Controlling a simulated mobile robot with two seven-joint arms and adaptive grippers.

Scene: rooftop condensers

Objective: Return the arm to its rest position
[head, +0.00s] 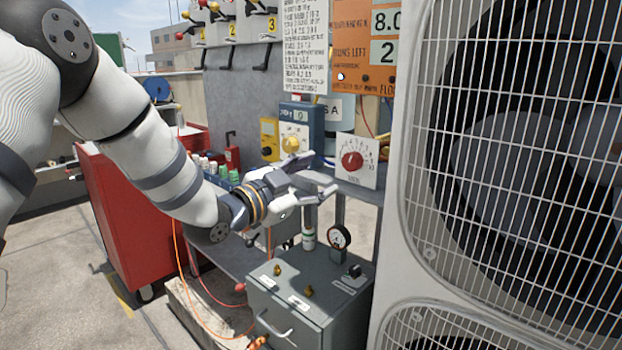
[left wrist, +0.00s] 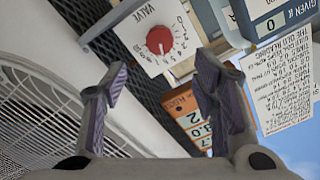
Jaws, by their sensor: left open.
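My left arm comes in from the left in the head view. Its gripper (head: 312,188) is open and empty in front of the panel, just left of and below the white valve dial plate with a red knob (head: 352,161). In the left wrist view the two fingers (left wrist: 158,95) stand apart with nothing between them. The red valve knob (left wrist: 160,40) shows beyond the fingertips there, and I see no contact with it. My right gripper is not in either view.
A large condenser with a fan grille (head: 410,200) stands close on the right. A grey box with a gauge (head: 310,300) sits below the gripper. A blue meter (head: 301,124) is behind it. A red cabinet (head: 125,220) stands left, and an orange hose (head: 180,262) hangs below the arm.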

